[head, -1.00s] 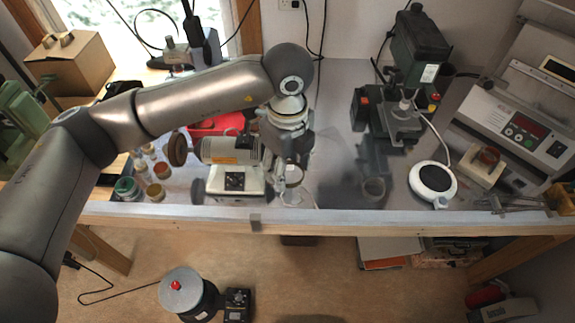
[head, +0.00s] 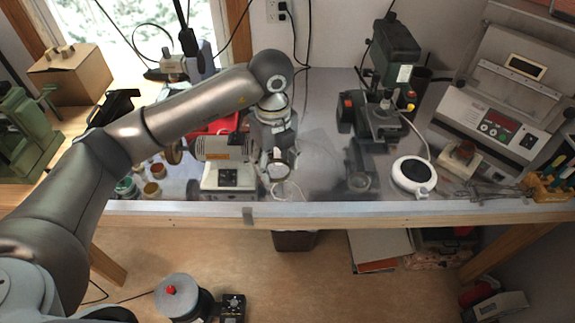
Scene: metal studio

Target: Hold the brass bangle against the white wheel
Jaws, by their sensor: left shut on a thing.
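The polishing motor (head: 222,147) stands on the bench at left of centre, with a brown wheel (head: 173,152) on its left end. My left gripper (head: 279,168) points down at the motor's right end. It is shut on a small ring-like thing, apparently the brass bangle; its colour is hard to make out. The gripper covers the motor's right end, where the white wheel is mostly hidden. A pale rounded outline (head: 287,190) shows just below the fingers. I cannot tell whether bangle and wheel touch. My right gripper is not in view.
Small jars (head: 152,190) stand left of the motor, and a red tray (head: 215,126) lies behind it. A green drill press (head: 386,105), a round white device (head: 414,175) and a grey control unit (head: 495,125) stand to the right. The bench between motor and press is mostly clear.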

